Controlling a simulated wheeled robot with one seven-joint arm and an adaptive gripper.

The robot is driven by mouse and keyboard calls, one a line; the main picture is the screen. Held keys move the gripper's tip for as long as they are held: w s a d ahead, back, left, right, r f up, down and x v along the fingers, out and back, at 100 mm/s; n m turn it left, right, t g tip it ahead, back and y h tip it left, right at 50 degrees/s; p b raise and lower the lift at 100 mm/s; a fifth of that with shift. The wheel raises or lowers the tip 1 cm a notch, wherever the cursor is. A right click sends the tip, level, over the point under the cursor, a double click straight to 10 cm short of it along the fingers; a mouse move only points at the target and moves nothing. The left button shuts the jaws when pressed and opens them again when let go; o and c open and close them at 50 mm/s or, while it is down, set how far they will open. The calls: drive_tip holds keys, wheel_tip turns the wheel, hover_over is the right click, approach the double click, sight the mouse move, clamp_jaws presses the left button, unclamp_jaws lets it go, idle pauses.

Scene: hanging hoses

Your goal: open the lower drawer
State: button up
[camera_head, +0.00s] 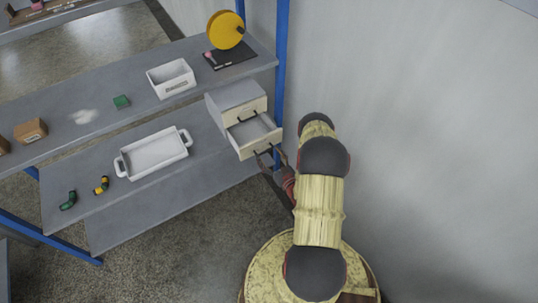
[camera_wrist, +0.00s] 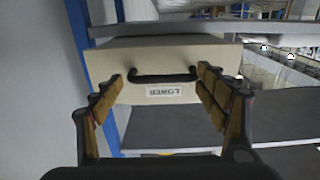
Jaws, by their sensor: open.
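The small drawer cabinet (camera_head: 233,96) stands at the right end of the shelving. Its upper drawer (camera_head: 245,110) looks shut. The lower drawer (camera_head: 255,133) is pulled out, with its pale, empty-looking inside showing. In the wrist view the lower drawer's front (camera_wrist: 140,96) fills the middle, with an upside-down LOWER label and a black handle (camera_wrist: 163,78). My gripper (camera_head: 272,163) is at the drawer's front. In the wrist view my gripper (camera_wrist: 160,85) is open, its padded fingers at either side of the handle, not closed on it. I cannot tell whether they touch it.
A white tray (camera_head: 154,154) sits on the lower shelf, left of the cabinet, beyond small green and yellow parts. A white bin (camera_head: 171,79) and yellow disc (camera_head: 225,30) stand on the upper shelf. A blue post (camera_head: 281,60) and the wall are close on the right.

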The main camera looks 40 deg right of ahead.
drive_tip(key=v, duration=1.2)
drive_tip(key=shift+c, duration=0.4)
